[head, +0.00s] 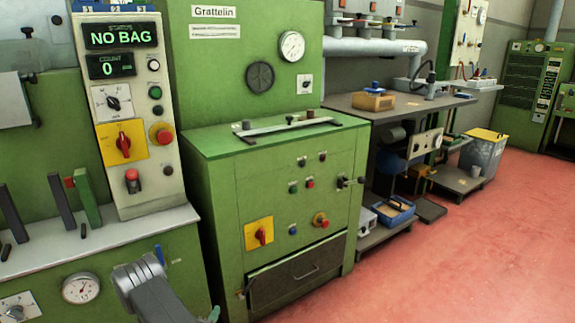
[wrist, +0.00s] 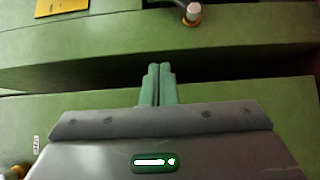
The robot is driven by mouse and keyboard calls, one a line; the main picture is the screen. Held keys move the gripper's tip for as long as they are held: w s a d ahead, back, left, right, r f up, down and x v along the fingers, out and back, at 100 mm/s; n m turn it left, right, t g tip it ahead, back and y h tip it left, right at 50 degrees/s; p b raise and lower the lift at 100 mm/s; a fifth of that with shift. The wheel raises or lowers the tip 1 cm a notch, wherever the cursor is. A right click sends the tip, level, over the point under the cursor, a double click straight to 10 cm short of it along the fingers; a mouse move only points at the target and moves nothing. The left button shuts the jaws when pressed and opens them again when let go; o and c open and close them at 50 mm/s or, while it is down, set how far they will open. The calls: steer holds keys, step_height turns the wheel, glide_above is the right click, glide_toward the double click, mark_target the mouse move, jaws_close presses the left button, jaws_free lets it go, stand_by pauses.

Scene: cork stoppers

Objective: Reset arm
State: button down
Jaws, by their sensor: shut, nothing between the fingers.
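My gripper (wrist: 158,82) shows in the wrist view with its two green fingers together, shut and empty. It points toward a dark gap between green machine surfaces. In the head view my grey arm stands at the bottom left, in front of the left green machine. Only a bit of green at the bottom edge, near the arm, may be my gripper there; the rest is out of frame.
A green cabinet (head: 280,200) with knobs and a drawer stands right of my arm. A control panel (head: 122,110) reading "NO BAG" is above it to the left. A workbench (head: 400,103) stands further back. The red floor (head: 450,250) at right is clear.

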steer(key=shift+s+r+m+g, duration=0.2)
steer(key=shift+r+m+g, duration=0.3)
steer(key=shift+r, duration=0.4)
